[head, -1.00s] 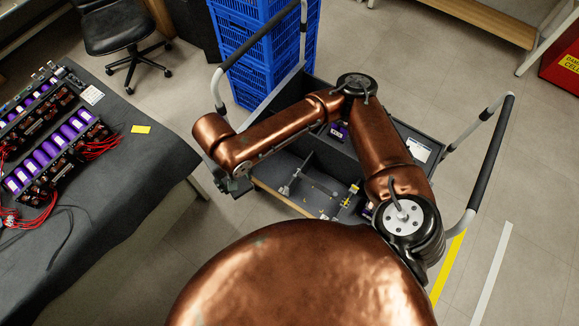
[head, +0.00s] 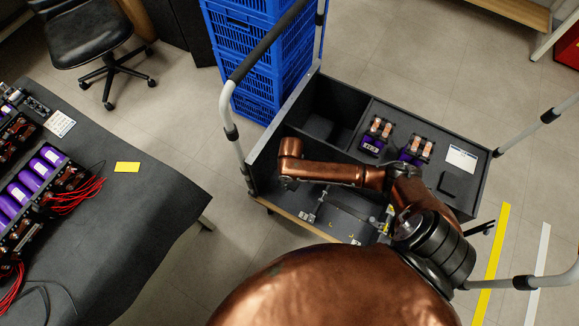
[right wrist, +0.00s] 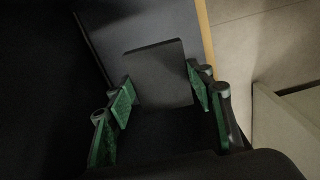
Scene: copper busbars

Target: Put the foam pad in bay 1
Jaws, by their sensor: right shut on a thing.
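A dark, flat, square foam pad (right wrist: 158,65) stands between the green-lined fingers of my right gripper (right wrist: 160,93) in the right wrist view. The gripper is shut on it. In the head view my right arm reaches left across the cart (head: 262,192); its wrist points down near the cart's left end, and the gripper and pad barely show there. A raised dark deck holds two purple cell modules (head: 373,147) (head: 412,157) with copper tops. A dark square (head: 450,184) lies right of them. I cannot tell which place is bay 1. My left gripper is not in view.
A deep dark bin (head: 330,98) is at the cart's back left. Metal brackets (head: 318,208) stand on its front deck, partly behind my arm. Cart handles (head: 262,48) rise at both ends. Blue crates (head: 245,75) stand behind; a dark table (head: 130,215) with battery packs is left.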

